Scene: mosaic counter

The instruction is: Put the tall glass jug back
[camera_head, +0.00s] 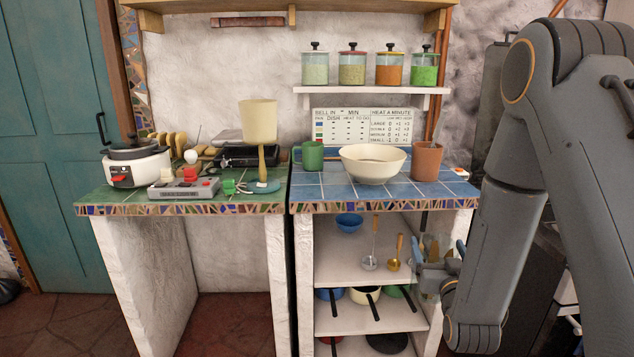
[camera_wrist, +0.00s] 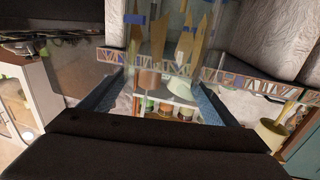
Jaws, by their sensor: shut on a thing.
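The tall glass jug is clear and hard to make out. In the head view the jug (camera_head: 431,243) shows as a see-through shape at the right front of the blue-tiled counter, below its top edge. My gripper (camera_head: 439,256) is shut around it. In the wrist view the clear jug (camera_wrist: 160,60) stands between the two fingers of my gripper (camera_wrist: 163,88), with the mosaic edge and other things showing through it. Whether it holds anything, I cannot tell. Its lower part is partly hidden by my gripper.
The blue-tiled counter (camera_head: 334,191) carries a green mug (camera_head: 312,156), a cream bowl (camera_head: 373,166) and a terracotta pot (camera_head: 427,163). Its front right is bare. Jars stand on the wall shelf (camera_head: 372,90). Open shelves below hold ladles and pans. The green-tiled counter (camera_head: 120,198) is crowded.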

